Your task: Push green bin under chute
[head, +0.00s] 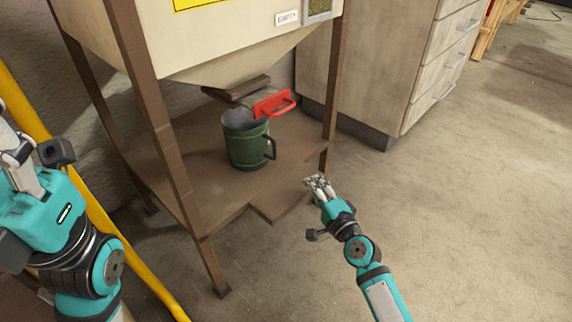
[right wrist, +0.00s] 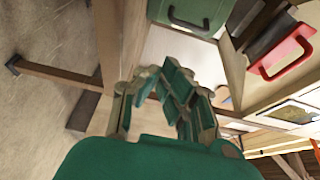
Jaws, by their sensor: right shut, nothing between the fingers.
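The green bin (head: 247,148) stands upright on the brown lower shelf (head: 187,180) of the hopper stand, its dark handle facing right. The chute (head: 222,82) ends in a brown slide just above and behind the bin's mouth; I cannot tell if they line up. A red handle (head: 274,103) sticks out over the bin's right rim. My right gripper (head: 318,184) is shut and empty, in front of the shelf and right of the bin, apart from it. The bin (right wrist: 197,12) and red handle (right wrist: 286,56) also show in the right wrist view. My left gripper (head: 14,150) is at the left edge, its fingers unclear.
Brown legs (head: 163,140) of the stand rise at the shelf's corners, and a small ledge (head: 283,202) juts from its front. A wooden drawer cabinet (head: 385,70) stands behind right. A yellow rail (head: 105,222) runs on the left. The floor at right is clear.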

